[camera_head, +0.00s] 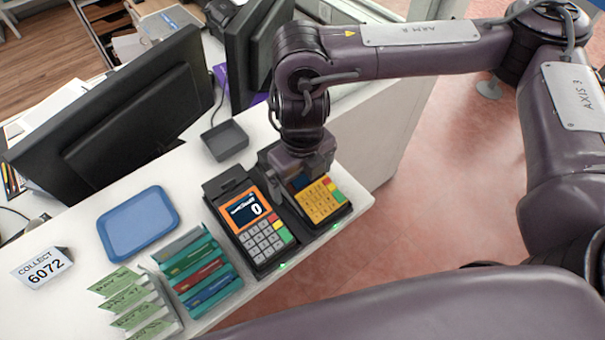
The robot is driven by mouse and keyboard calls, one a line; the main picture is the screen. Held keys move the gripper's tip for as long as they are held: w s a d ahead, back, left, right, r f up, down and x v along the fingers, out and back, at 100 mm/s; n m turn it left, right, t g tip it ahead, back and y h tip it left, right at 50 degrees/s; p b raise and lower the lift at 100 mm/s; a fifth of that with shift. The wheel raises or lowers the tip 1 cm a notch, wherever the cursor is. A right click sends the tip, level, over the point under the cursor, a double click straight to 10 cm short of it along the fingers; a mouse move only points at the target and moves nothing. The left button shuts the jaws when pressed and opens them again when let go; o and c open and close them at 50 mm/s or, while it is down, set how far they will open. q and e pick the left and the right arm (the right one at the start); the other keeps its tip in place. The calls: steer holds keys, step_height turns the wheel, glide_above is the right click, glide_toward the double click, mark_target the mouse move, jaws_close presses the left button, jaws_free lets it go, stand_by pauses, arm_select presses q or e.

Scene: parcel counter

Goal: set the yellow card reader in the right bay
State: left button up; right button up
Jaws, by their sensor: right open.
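The yellow card reader (320,203) sits in the right bay of a black two-bay dock (294,230) at the counter's edge. Its yellow keypad and green and red keys face up; its upper part is largely hidden under my right gripper. My right gripper (304,175) points down right over the upper end of the reader and is open; its fingertips are hard to make out, and I cannot tell whether they touch it. An orange card reader (253,222) showing 0 is in the left bay. A green light shows at the front of each bay. My left gripper is not in view.
A small dark tray (225,140) lies behind the dock. A blue tray (139,222), a teal card rack (201,272), green slips (127,299) and a "COLLECT 6072" sign (43,268) stand to the left. Black monitors (125,110) stand behind. Open floor lies right of the counter.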

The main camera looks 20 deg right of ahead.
steer(key=shift+r, duration=3.9)
